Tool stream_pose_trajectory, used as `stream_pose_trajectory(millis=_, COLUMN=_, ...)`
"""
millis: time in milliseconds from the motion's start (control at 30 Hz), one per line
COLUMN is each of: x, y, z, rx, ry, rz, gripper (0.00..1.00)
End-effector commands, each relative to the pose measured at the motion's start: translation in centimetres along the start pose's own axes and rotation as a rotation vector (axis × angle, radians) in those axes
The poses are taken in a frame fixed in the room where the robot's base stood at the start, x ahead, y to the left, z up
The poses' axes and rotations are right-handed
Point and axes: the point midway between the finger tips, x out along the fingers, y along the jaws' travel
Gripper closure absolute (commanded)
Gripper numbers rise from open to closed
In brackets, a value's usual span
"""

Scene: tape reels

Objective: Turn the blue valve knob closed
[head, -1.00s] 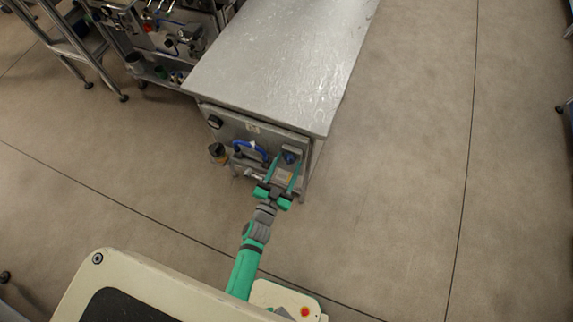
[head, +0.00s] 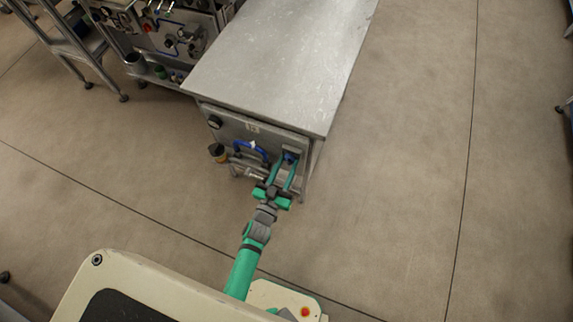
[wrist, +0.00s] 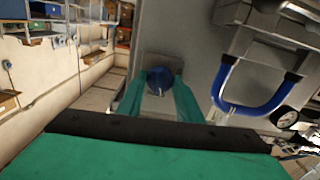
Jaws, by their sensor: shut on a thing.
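The blue valve knob (head: 290,157) is on the front panel of the metal cabinet, near its right end. In the wrist view the round blue knob (wrist: 160,79) sits on a grey mount between the two green fingers. My gripper (head: 286,161) is at the panel, shut on the knob, with one finger on each side. In the wrist view the fingertips of my gripper (wrist: 160,85) flank the knob, and its lower part is partly hidden. I cannot tell the knob's turn angle.
A blue curved handle (head: 249,148) is on the panel to the left of the knob, and close to the right finger in the wrist view (wrist: 250,105). A dark gauge (head: 214,121) is at the panel's upper left. Floor right of the cabinet (head: 400,190) is clear.

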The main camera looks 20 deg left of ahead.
Motion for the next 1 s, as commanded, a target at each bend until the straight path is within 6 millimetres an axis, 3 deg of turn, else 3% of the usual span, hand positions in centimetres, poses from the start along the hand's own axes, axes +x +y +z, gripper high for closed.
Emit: stream_pose_trajectory(millis=1000, x=-0.09, y=-0.04, z=-0.08, rx=-0.956, ry=0.001, rz=0.002, gripper=0.9)
